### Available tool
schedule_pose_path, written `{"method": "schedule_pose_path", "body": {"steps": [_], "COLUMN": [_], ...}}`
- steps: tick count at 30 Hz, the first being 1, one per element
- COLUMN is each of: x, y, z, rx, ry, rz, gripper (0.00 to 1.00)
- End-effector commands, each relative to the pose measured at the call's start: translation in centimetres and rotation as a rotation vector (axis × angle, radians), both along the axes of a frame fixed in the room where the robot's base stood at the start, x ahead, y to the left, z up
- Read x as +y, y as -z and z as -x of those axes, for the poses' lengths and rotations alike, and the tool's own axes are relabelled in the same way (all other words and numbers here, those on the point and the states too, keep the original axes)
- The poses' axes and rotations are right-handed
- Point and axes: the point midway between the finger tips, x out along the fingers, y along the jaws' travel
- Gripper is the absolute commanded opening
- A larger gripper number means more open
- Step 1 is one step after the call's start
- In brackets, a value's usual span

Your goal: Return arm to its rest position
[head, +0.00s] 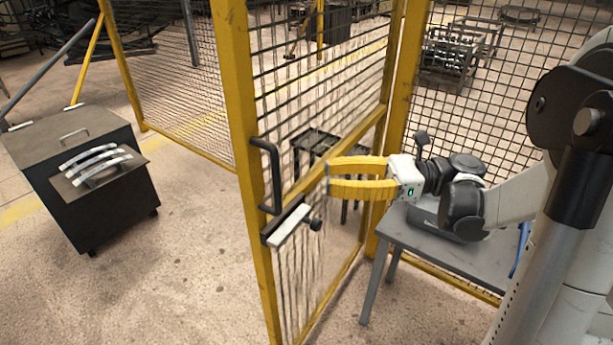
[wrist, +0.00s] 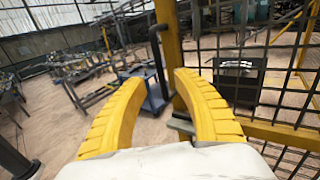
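My gripper (head: 329,177) has two yellow fingers. In the head view it reaches left from my arm, in front of the mesh gate (head: 247,90). The fingers are apart, with nothing held between them. In the wrist view my gripper (wrist: 160,77) is also open, and its fingers curve in at both sides of the gap. My arm is extended to the left over a grey table (head: 377,280). The gate's black handle (head: 270,175) is to the left of the fingertips, with a visible gap in the picture.
A latch with a pale plate (head: 289,226) is on the gate below the handle. A grey box (head: 428,219) sits on the table under my arm. A dark wheeled cabinet (head: 105,190) stands at the left. The floor between cabinet and gate is clear.

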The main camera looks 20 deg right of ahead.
Motion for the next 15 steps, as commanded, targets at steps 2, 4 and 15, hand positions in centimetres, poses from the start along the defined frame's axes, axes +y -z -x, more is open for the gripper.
{"method": "schedule_pose_path", "body": {"steps": [2,4,15], "x": [-0.79,-1.11,-1.21], "y": [0.0,0.0,0.0], "z": [0.2,0.29,0.36], "rx": [0.0,0.0,0.0], "ry": [0.001,0.001,-0.001], "rz": [0.0,0.0,0.0], "gripper": [0.36,0.36,0.36]}}
